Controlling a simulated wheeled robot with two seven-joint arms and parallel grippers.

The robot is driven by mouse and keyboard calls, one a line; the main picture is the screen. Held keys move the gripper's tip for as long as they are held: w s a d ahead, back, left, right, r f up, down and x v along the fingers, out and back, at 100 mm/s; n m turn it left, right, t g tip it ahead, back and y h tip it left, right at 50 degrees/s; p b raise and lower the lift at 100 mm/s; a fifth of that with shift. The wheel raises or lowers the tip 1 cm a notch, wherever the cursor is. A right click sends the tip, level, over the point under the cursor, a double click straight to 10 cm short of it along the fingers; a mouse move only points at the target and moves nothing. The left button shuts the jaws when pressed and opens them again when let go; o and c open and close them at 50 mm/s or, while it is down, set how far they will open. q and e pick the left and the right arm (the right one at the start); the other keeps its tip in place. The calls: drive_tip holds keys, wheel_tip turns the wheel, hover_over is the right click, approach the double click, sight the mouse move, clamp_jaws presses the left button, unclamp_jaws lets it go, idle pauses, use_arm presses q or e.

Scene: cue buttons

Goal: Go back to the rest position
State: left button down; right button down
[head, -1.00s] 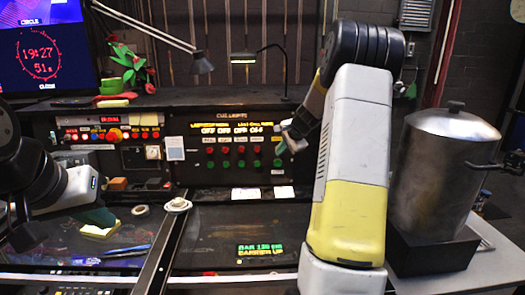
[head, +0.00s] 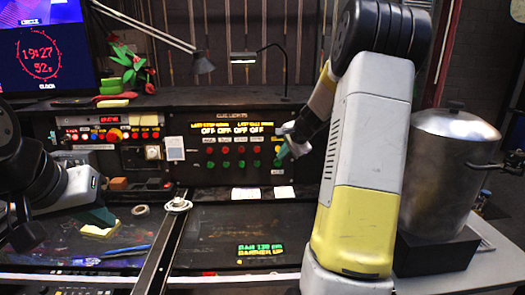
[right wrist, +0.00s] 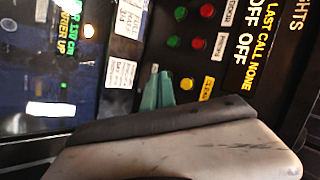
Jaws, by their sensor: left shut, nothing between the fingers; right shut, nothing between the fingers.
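The cue light panel (head: 230,168) stands upright at the back, with red buttons above green ones and lit yellow text reading OFF. My right gripper (head: 283,157) is at the right edge of this panel, its green fingers shut and empty. In the right wrist view the green fingers (right wrist: 158,90) lie together near a yellow button (right wrist: 186,84), with red and green buttons beyond. I cannot tell whether they touch the panel. My left gripper (head: 100,214) is shut and empty, low at the left above the desk.
A large steel pot (head: 440,165) stands to the right of my right arm. A yellow sponge-like block (head: 100,230) and a tape roll (head: 140,210) lie near my left gripper. A second panel with red buttons (head: 110,133) is at back left.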

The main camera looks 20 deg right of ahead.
idle(0.3)
drive_tip(key=s+a+r+n+y, duration=0.1)
drive_tip(key=s+a+r+n, duration=0.35)
drive_tip(key=s+a, duration=0.25)
drive_tip(key=s+a+r+n, duration=0.3)
drive_tip(key=s+a+r, duration=0.2)
drive_tip(key=s+a, duration=0.2)
drive_tip(key=s+a+n+g, duration=0.1)
drive_tip(key=s+a+n, duration=0.1)
drive_tip(key=s, duration=0.8)
drive_tip(key=s+a+n, duration=0.2)
drive_tip(key=s+n, duration=0.3)
drive_tip(key=s, duration=0.4)
drive_tip(key=shift+s+a+f+g+h, duration=0.3)
drive_tip(key=shift+s+a+g, duration=0.05)
drive_tip(key=shift+g, duration=0.05)
